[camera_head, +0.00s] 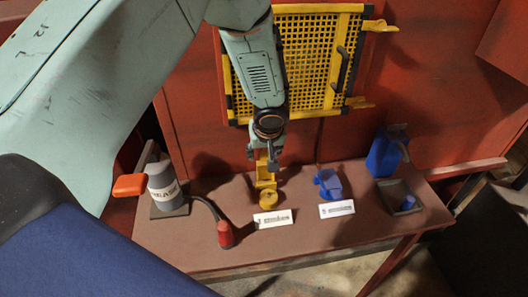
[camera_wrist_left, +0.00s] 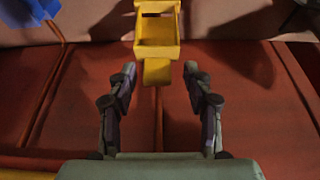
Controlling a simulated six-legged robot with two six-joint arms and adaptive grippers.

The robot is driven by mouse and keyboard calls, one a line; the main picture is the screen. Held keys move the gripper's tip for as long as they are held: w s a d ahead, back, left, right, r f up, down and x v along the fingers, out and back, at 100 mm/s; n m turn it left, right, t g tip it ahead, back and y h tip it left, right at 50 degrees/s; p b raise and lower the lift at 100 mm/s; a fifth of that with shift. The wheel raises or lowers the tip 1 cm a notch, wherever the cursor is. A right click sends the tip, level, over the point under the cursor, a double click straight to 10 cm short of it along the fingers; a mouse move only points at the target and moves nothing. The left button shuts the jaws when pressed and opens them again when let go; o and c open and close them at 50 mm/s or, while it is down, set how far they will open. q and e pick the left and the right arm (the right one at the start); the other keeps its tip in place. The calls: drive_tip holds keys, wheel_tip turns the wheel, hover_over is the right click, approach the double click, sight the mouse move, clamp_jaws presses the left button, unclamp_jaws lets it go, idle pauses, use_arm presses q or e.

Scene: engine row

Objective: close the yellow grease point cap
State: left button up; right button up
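The yellow grease point (camera_head: 267,182) stands on the brown bench, with a round yellow part at its front and a narrower upright part at its back. In the left wrist view its yellow frame-like part (camera_wrist_left: 157,41) and a tab below it (camera_wrist_left: 157,72) show at the top. I cannot tell for certain which part is the cap. My left gripper (camera_head: 262,156) is just above and behind it. Its two fingers (camera_wrist_left: 160,78) are spread and empty, with the tab between and beyond their tips. My right gripper is not in view.
A blue grease point (camera_head: 328,182) stands to the right, with white labels (camera_head: 272,218) in front. A grey canister (camera_head: 164,186) with a red-tipped hose is left, a blue jug (camera_head: 385,154) right. A yellow mesh guard (camera_head: 300,62) is on the red wall behind.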

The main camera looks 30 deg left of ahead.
use_arm(q)
drive_tip(key=shift+w, duration=0.1)
drive_tip(key=shift+c, duration=1.4)
drive_tip(key=shift+w+d, duration=0.1)
drive_tip(key=shift+d, duration=0.1)
drive_tip(key=c, duration=0.3)
drive_tip(key=shift+a, duration=0.1)
clamp_jaws()
